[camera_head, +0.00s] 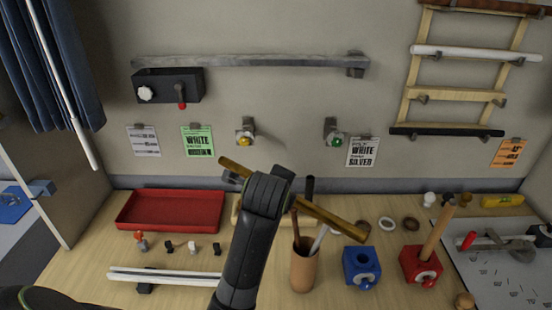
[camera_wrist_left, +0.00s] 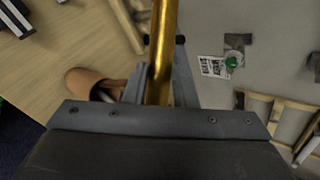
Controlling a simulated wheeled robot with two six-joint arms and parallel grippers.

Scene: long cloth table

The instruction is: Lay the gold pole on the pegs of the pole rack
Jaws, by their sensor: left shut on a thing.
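The gold pole (camera_head: 335,220) is held above the table, slanting from upper left to lower right. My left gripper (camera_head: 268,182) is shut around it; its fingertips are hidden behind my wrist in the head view. In the left wrist view the gold pole (camera_wrist_left: 164,50) runs between the fingers of my left gripper (camera_wrist_left: 162,72). The wooden ladder-like pole rack (camera_head: 410,85) is on the wall at upper right, apart from the pole. A white pole (camera_head: 475,53) and a black pole (camera_head: 445,132) lie across it. Between them is a light wood crossbar with grey pegs (camera_head: 421,98). My right gripper is not seen.
Below the pole stand a brown cup (camera_head: 304,272) with sticks, a blue block (camera_head: 361,266) and a red block (camera_head: 420,264) with an upright wooden rod. A red tray (camera_head: 125,218) is at left. Wall brackets (camera_head: 245,136) and a grey rail (camera_head: 240,60) are behind.

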